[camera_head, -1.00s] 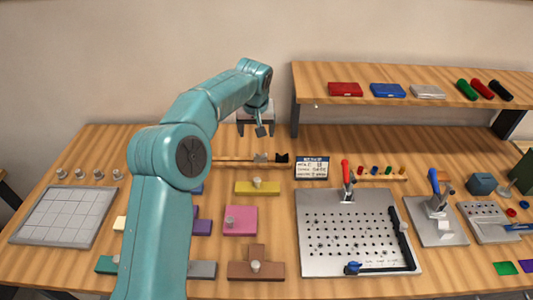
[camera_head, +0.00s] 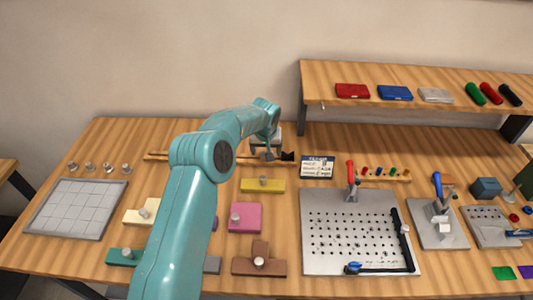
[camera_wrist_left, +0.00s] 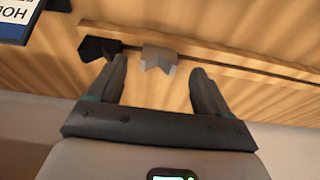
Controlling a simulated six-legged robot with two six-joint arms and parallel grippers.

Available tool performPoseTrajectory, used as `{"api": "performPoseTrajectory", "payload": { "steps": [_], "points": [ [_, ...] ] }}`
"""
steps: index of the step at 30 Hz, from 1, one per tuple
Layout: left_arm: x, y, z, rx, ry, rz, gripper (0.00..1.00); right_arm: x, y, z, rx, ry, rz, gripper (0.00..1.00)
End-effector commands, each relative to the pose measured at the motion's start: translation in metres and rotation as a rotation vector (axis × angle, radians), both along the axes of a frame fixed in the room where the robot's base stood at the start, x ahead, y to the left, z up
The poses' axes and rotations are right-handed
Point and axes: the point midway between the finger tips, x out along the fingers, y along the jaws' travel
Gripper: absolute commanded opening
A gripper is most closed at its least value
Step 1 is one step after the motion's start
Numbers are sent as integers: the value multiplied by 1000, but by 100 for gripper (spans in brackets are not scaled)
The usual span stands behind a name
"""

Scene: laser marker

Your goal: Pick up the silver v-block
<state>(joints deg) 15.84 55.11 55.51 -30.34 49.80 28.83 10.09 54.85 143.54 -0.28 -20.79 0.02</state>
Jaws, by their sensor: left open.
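The silver v-block (camera_wrist_left: 158,58) is a small grey notched piece in the left wrist view, against a low wooden rail. It lies just ahead of my left gripper (camera_wrist_left: 155,82), roughly centred between the fingertips. The gripper is open, with nothing between its fingers. In the head view, the left gripper (camera_head: 268,152) is low over the back of the table by the rail, and its fingers largely cover the v-block there. My right gripper is in neither view.
A black v-block (camera_wrist_left: 98,48) sits beside the silver one on the rail (camera_wrist_left: 225,62). A label card (camera_head: 316,167) stands close by to the right in the head view. A yellow block (camera_head: 262,185) is in front. A raised shelf (camera_head: 320,95) stands behind right.

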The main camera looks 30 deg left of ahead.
Motion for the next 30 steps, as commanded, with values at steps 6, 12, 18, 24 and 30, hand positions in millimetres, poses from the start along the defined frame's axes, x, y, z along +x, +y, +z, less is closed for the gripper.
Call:
{"api": "performPoseTrajectory", "payload": {
  "steps": [6, 12, 18, 24, 30],
  "points": [
    [9, 4, -24, -1, 1, 1, 79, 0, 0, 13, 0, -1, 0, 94],
    [10, 5, -28, 0, 0, 1, 79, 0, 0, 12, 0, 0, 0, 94],
    [10, 5, -27, -1, 1, 1, 27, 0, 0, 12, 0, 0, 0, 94],
    [10, 5, -27, 0, 0, 1, 18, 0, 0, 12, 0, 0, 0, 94],
    [10, 5, -26, 0, 0, 1, 18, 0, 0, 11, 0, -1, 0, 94]
  ]
}}
